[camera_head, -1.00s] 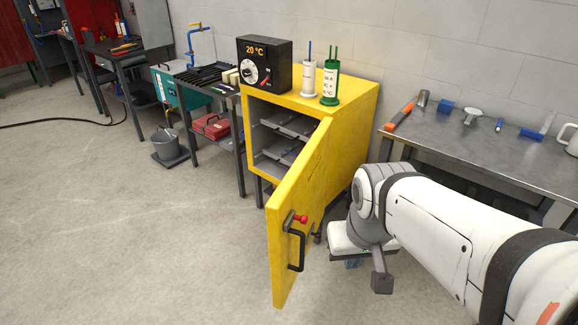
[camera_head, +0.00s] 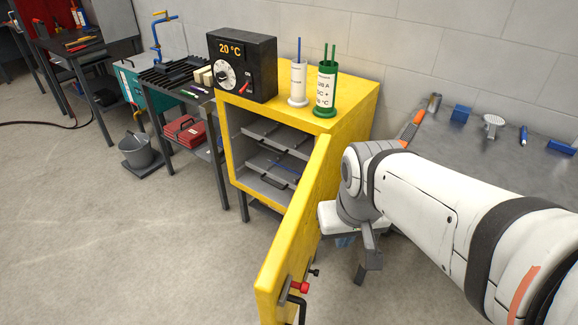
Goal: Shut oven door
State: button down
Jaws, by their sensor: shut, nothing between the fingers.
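The yellow oven (camera_head: 350,105) stands against the wall in the middle of the view. Its yellow door (camera_head: 296,230) is swung wide open toward me, its near end at the bottom edge. A black handle (camera_head: 294,302) and a red knob (camera_head: 301,288) are on the door's right-hand face, the handle cut off by the frame.
A black control box (camera_head: 242,66) reading 20 °C, a white holder (camera_head: 298,84) and a green holder (camera_head: 326,90) stand on the oven. A grey workbench (camera_head: 480,145) with tools is at right. A bucket (camera_head: 140,150) stands at left. The floor left of the door is clear.

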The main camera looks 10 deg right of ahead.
aim_at(296, 240)
jog(key=z, duration=0.15)
jog(key=k, duration=1.95)
jog(key=u, duration=0.4)
jog(key=i, duration=1.7)
jog(key=u, duration=0.1)
